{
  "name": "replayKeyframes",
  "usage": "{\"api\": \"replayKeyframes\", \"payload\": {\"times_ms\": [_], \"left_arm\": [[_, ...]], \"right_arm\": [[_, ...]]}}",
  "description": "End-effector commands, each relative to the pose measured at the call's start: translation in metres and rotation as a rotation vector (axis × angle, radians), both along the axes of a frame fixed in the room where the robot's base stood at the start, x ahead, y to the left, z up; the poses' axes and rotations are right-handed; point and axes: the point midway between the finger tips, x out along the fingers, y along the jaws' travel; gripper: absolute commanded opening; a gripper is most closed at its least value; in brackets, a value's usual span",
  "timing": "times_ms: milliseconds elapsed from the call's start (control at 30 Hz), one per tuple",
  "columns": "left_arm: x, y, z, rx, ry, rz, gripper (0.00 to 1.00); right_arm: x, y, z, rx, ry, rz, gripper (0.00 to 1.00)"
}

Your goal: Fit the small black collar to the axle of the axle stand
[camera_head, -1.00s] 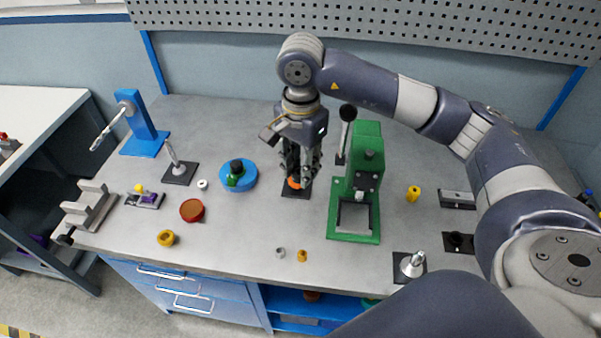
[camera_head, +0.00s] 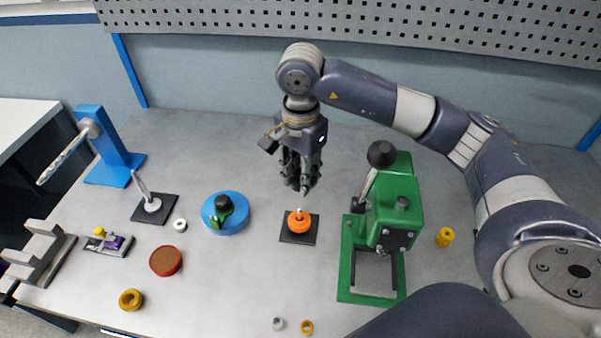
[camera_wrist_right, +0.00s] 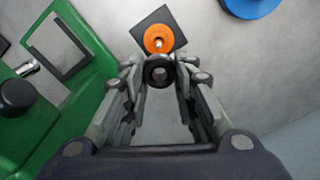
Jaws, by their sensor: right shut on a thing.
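The axle stand (camera_head: 285,237) is a black square plate with an orange pulley (camera_head: 299,222) on a short pale upright axle (camera_head: 299,210). In the right wrist view the orange pulley (camera_wrist_right: 158,38) lies just beyond my fingertips. My right gripper (camera_head: 299,188) is shut on the small black collar (camera_wrist_right: 159,72), a dark ring with a hole in its middle. The gripper and collar are apart from the stand, raised above it. My left gripper is in neither view.
A green press (camera_head: 398,205) with a black-knobbed lever stands close right of the axle stand. A blue round base (camera_head: 238,220) is to the left. A red-brown disc (camera_head: 166,261), yellow ring (camera_head: 131,299) and small grey ring (camera_head: 278,323) lie nearer. Bench between is clear.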

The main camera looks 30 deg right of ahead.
Motion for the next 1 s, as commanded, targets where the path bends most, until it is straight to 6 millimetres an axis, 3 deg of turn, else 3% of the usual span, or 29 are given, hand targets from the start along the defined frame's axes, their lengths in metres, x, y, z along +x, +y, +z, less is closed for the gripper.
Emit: {"api": "replayKeyframes", "payload": {"times_ms": [267,800,1000], "left_arm": [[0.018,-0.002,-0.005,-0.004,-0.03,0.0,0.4],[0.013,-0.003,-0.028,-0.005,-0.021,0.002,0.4],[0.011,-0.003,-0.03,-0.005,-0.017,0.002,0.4]], "right_arm": [[0.0,0.0,-0.013,0.0,0.001,-0.001,0.11],[0.0,0.0,-0.063,0.001,0.001,0.0,0.11],[0.0,0.0,-0.07,0.0,0.0,0.0,0.11]]}}
